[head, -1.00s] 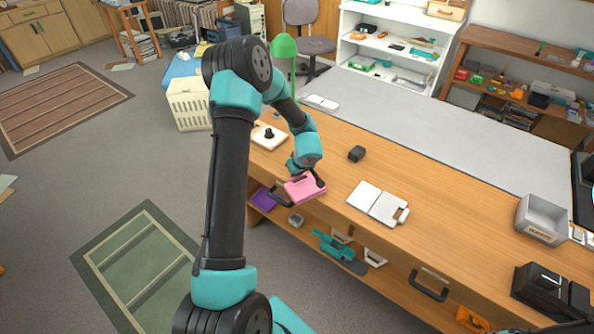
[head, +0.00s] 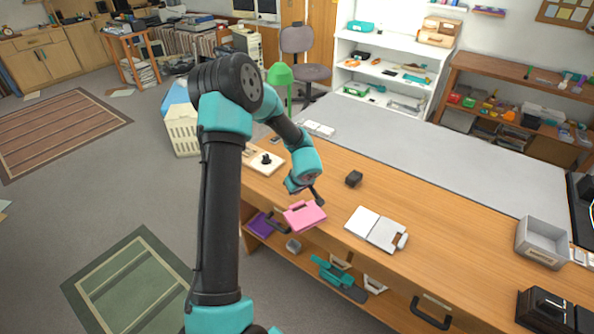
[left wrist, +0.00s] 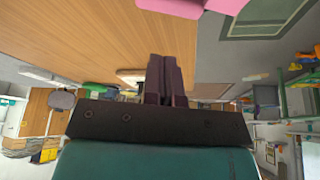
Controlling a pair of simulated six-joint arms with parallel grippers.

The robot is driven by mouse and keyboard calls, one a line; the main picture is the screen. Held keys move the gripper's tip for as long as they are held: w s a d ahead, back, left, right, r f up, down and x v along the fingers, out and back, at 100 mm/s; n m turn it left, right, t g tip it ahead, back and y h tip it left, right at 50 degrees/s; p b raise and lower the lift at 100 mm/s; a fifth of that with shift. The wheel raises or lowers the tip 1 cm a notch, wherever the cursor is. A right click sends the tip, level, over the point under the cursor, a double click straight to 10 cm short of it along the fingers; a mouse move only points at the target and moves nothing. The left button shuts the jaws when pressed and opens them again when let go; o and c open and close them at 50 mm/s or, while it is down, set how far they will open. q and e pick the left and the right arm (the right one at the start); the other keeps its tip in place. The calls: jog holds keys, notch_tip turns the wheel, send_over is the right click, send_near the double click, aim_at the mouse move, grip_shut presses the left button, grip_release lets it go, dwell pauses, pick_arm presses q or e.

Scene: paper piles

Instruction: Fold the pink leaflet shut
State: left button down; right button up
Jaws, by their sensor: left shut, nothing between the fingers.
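The pink leaflet (head: 304,217) lies at the front edge of the wooden counter in the head view. Its pink edge also shows at the top of the left wrist view (left wrist: 178,7). I cannot tell how far its flap is folded. My left gripper (head: 318,197) is just above and beside the leaflet's far edge. Its two dark fingers are together and empty in the left wrist view (left wrist: 166,62), apart from the pink. My right gripper is not in view.
A white board with a black knob (head: 256,164) is at the left. Below are open shelves and a black handle (head: 430,315).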

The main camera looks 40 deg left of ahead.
pick_arm(q)
notch_tip(320, 180, up, 10)
jog(key=shift+a+f, duration=0.15)
jog(key=shift+f, duration=0.1)
dwell(0.4)
